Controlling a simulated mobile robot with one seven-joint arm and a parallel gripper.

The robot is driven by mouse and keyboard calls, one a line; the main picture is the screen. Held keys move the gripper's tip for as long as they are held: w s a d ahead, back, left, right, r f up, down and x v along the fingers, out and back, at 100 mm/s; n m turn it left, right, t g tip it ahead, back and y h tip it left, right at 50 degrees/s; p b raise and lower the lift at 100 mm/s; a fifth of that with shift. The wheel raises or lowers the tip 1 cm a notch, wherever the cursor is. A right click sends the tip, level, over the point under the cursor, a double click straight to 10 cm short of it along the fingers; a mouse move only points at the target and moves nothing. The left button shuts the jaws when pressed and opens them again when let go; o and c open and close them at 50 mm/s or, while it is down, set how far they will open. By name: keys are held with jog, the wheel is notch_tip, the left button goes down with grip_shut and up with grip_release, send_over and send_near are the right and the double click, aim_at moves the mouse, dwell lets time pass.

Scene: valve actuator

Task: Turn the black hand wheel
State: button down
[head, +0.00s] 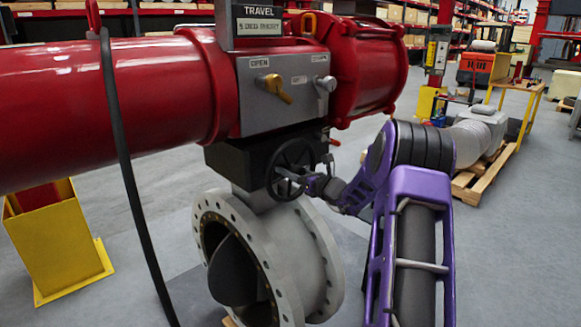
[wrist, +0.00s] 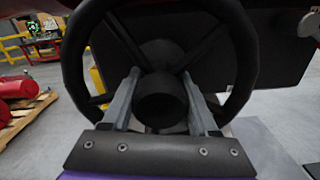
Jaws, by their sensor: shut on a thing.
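The black hand wheel (head: 269,170) stands upright on the side of the black gearbox, under the grey control panel in the head view. In the wrist view its rim (wrist: 72,62) arches across the frame, with spokes and a round central hub (wrist: 161,98). My gripper (head: 302,178) reaches the wheel from the right in the head view. In the wrist view my gripper (wrist: 160,76) has one grey finger on each side of the hub, inside the rim, shut on the wheel. The exact finger contact is hard to see against the dark parts.
The red actuator cylinder (head: 110,105) lies above left, with a hanging black cable (head: 120,150). The control panel (head: 285,90) has a yellow lever (head: 274,87). The grey flanged valve body (head: 315,250) is below the wheel. A yellow stand (head: 55,240) is at left.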

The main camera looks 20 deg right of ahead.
dwell(0.3)
jog(key=shift+c, duration=0.8)
grip_release()
jog(key=shift+s+d, duration=0.1)
jog(key=v, duration=1.7)
jog(key=shift+s, duration=0.15)
